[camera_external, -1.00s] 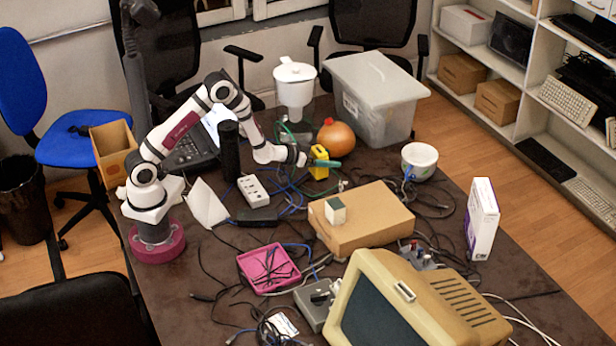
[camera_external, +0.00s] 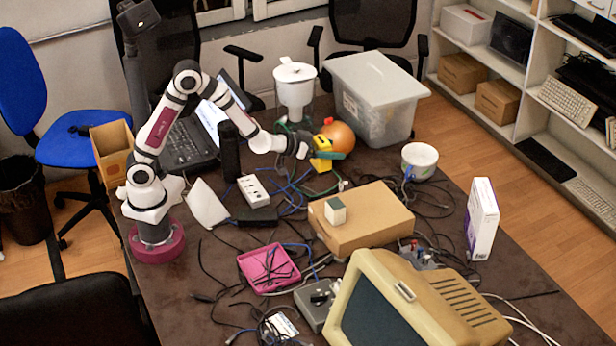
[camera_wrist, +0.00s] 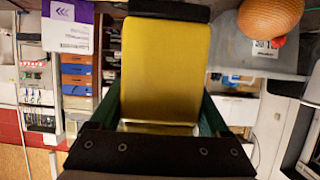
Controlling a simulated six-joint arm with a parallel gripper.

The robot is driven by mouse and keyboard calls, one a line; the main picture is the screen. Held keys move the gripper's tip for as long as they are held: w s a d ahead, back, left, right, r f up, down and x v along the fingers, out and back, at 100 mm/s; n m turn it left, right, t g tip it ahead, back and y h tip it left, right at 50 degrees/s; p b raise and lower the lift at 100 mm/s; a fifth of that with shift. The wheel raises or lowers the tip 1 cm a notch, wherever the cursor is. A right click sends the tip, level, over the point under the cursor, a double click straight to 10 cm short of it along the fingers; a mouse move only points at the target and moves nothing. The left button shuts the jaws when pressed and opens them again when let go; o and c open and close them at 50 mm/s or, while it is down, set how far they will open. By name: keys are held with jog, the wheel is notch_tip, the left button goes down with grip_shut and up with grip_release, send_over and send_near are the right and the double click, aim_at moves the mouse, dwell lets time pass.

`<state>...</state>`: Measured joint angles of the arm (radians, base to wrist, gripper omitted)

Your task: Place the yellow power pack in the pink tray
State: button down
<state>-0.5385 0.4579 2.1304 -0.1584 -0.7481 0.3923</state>
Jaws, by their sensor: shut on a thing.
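The yellow power pack (camera_external: 321,162) is held by my gripper (camera_external: 312,154), which is shut on it, near the orange round object at the back of the table. In the wrist view the yellow power pack (camera_wrist: 165,70) fills the middle between the green fingers of my gripper (camera_wrist: 165,108). The pack appears raised off the table. The pink tray (camera_external: 243,262) lies on the table nearer the camera, left of the cardboard box, with dark cables lying in it.
A brown box (camera_external: 375,228) with a small cube on it stands right of the tray. A white power strip (camera_external: 253,190), a dark adapter (camera_external: 257,217) and loose cables lie between pack and tray. A beige monitor (camera_external: 455,300) stands in front. A clear bin (camera_external: 372,105) stands behind.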

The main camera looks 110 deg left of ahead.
jog(key=w+d+r, duration=0.1)
jog(key=w+d, duration=0.2)
jog(key=d, duration=2.1)
jog(key=s+d+f, duration=0.1)
jog(key=s+d, duration=1.3)
jog(key=d, duration=0.1)
send_over(278, 268)
jog(key=shift+a+f, duration=0.1)
jog(key=shift+f, duration=8.05)
jog(key=shift+f, duration=0.1)
